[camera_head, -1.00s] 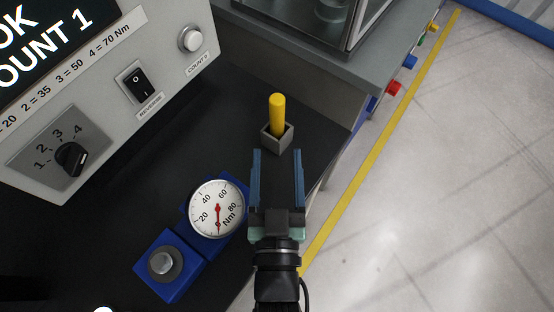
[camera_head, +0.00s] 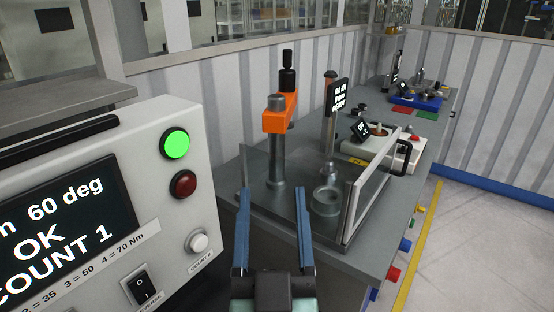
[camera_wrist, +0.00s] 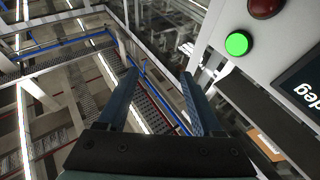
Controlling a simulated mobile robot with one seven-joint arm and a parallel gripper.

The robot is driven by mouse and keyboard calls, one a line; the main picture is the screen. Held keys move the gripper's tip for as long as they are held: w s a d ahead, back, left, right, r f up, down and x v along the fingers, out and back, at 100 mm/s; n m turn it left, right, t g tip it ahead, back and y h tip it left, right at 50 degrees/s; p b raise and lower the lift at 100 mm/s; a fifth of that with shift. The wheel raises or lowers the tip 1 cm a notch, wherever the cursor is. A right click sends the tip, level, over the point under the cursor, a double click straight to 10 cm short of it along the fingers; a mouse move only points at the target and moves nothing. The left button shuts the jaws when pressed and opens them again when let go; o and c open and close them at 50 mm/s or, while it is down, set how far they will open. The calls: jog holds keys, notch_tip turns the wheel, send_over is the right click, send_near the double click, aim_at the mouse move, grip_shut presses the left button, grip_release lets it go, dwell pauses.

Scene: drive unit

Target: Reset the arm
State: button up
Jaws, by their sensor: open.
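My gripper (camera_head: 273,192) is open and empty, with its two blue fingers pointing up and apart in the head view. It is raised in front of the bench with the glass-guarded fixture, to the right of the controller box. In the wrist view my gripper (camera_wrist: 160,75) also shows nothing between its fingers, with only the distant room beyond them.
The grey controller box (camera_head: 160,215) stands close at left, its screen reading OK COUNT 1 and its green lamp (camera_head: 176,144) lit. A clear guard (camera_head: 360,195) and an orange-headed press (camera_head: 280,122) stand on the bench behind. Open floor (camera_head: 480,245) lies at right.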

jog(key=s+r+t+p, duration=0.1)
jog(key=s+r+t, duration=0.1)
jog(key=r, duration=1.2)
jog(key=s+r+t+p, duration=0.1)
jog(key=s+r+t, duration=0.2)
jog(key=r, duration=1.1)
jog(key=shift+s+d+r, duration=0.2)
jog(key=shift+s+d, duration=0.05)
jog(key=shift+s, duration=0.55)
